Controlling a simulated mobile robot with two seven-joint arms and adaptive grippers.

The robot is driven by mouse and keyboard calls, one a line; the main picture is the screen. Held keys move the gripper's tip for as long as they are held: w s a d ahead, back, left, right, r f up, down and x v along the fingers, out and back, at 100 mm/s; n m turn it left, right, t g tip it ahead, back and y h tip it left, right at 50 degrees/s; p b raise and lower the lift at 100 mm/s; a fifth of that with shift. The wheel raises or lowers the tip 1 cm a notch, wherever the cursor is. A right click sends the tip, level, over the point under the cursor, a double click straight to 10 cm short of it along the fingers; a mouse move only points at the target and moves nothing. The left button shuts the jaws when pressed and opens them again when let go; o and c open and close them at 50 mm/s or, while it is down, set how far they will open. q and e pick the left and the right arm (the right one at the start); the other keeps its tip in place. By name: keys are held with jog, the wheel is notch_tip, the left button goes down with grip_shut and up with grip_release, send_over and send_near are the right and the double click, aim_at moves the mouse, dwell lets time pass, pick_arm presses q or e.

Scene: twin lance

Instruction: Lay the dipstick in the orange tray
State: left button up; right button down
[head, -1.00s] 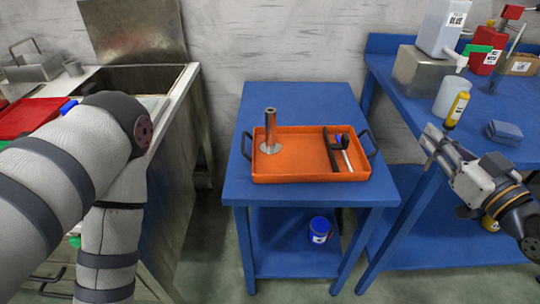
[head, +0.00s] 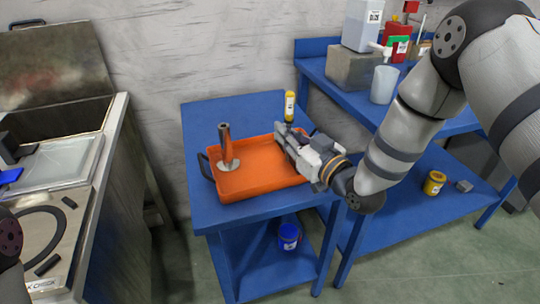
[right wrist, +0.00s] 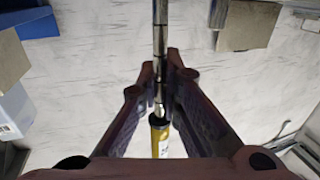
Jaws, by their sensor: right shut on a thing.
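The dipstick has a yellow handle (head: 289,106) and a thin metal rod with dark marks (right wrist: 160,25). My right gripper (head: 281,136) is shut on it, over the right back part of the orange tray (head: 255,182). The yellow handle stands up above the fingers in the head view; the rod is hidden there. In the right wrist view the dipstick passes between the fingers (right wrist: 160,88), with the yellow part (right wrist: 159,140) near the palm. I cannot tell whether the rod touches the tray. My left gripper is out of view.
A metal tube on a round base (head: 225,148) stands upright in the tray's left part. The tray lies on a blue table (head: 225,110). A higher blue bench (head: 330,72) with a white jug (head: 383,85) stands at right, a sink counter (head: 105,150) at left.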

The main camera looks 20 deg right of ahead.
jog(key=f, duration=0.2)
jog(key=w+a+f, duration=0.1)
jog(key=f, duration=0.1)
jog(key=w+a+f+b, duration=0.1)
jog(key=f, duration=0.1)
jog(key=shift+a+f, duration=0.15)
jog(key=shift+f, duration=0.25)
jog(key=shift+s+r, duration=0.1)
jog(key=shift+r, duration=0.05)
jog(key=c, duration=1.8)
grip_release()
jog(key=shift+f, duration=0.2)
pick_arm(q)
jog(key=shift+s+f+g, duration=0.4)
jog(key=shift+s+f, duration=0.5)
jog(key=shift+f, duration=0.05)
